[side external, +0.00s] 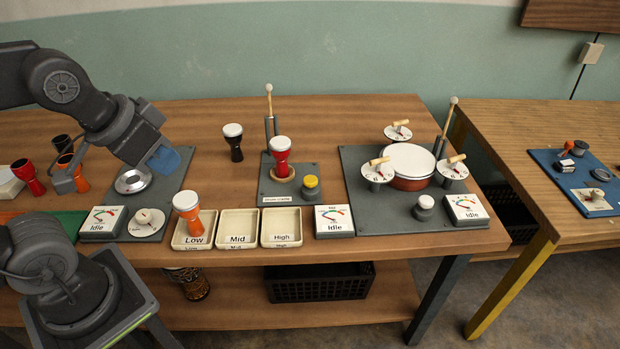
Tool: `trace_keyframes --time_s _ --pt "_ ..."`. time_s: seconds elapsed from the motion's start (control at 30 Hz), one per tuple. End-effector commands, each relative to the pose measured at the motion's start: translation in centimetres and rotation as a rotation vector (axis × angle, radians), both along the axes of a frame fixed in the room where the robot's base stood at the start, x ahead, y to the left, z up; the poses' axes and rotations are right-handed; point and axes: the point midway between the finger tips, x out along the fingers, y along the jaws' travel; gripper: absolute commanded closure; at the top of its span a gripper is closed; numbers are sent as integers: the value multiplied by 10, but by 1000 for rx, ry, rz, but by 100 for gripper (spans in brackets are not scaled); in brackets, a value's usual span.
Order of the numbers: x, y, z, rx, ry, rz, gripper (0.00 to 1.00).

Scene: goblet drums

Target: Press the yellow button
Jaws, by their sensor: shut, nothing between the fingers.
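The yellow button (311,184) is a round yellow cap on a dark base. It sits at the right front of a grey plate marked as a drum cradle, beside a red drum (281,152) standing upright in a round holder. My gripper (68,183) is shut and empty at the left of the table, far to the left of the button. It hangs in front of an orange drum (76,172), and its fingertips are small and partly hard to make out. The button is fully visible and nothing touches it.
Low (194,239), Mid (238,234) and High (281,233) trays line the front edge; an orange drum (187,208) stands in Low. A black drum (233,139) stands behind. A grey mallet stand (271,126) rises behind the red drum. A red pot-like drum (409,162) with dials is right.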

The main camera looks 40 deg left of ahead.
Motion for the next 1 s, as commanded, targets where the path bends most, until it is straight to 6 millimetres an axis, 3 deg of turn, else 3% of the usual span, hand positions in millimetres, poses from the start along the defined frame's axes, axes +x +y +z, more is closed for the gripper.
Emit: trace_keyframes --time_s 0.47,0.63,0.77,1.0 --pt "0 0 0 -1 0 0 100" --pt "12 -7 2 -66 19 26 100" --pt "37 -21 5 -203 55 89 100" --pt "111 -44 6 -531 136 302 100"
